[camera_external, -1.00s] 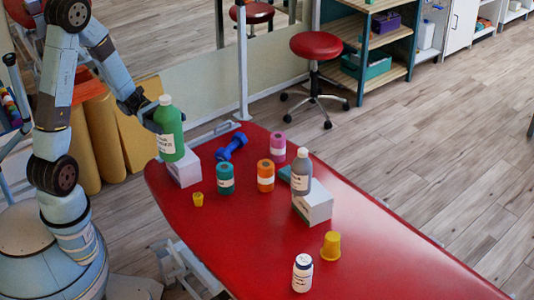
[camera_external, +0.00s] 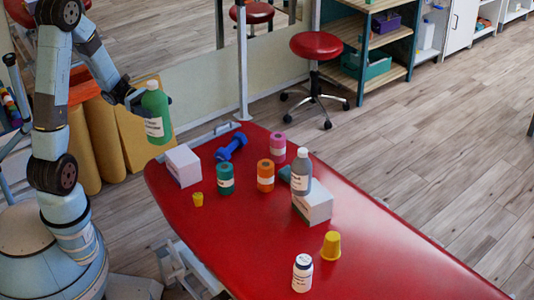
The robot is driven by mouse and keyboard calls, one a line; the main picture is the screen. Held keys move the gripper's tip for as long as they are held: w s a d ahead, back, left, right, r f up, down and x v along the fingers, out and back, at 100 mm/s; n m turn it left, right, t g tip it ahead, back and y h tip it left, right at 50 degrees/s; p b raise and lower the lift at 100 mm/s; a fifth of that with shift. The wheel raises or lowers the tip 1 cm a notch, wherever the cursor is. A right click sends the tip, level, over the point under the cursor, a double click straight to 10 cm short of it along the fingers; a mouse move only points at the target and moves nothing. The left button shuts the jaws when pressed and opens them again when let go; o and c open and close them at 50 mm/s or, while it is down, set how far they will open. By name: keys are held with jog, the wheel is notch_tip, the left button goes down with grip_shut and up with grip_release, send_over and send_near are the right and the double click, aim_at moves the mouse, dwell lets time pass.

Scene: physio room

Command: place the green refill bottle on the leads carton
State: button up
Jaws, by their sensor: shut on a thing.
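The green refill bottle (camera_external: 156,114) has a white label and is upright in the external view. My gripper (camera_external: 140,103) is shut on it from the left and holds it up in the air. A white carton (camera_external: 183,167) sits below and to the right of the bottle, at the far left end of the red table, with its top bare. A second white carton (camera_external: 316,205) sits mid-table, with a grey bottle (camera_external: 301,172) that appears to stand on it. Lettering is too small to tell which is the leads carton.
On the red table (camera_external: 240,240) are a blue dumbbell (camera_external: 231,147), teal (camera_external: 225,178), orange (camera_external: 265,175) and pink (camera_external: 278,147) rolls, a small yellow cup (camera_external: 197,200), a larger yellow cup (camera_external: 331,245) and a white pill bottle (camera_external: 302,273). The front-left table surface is clear.

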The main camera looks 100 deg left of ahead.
jog(key=w+a+f, duration=0.4)
jog(key=w+f, duration=0.2)
jog(key=f, duration=0.4)
dwell(0.4)
jog(key=shift+a, duration=0.1)
jog(key=o, duration=1.5)
jog(key=shift+f, duration=0.1)
jog(key=v, duration=1.2)
jog(key=shift+c, duration=0.2)
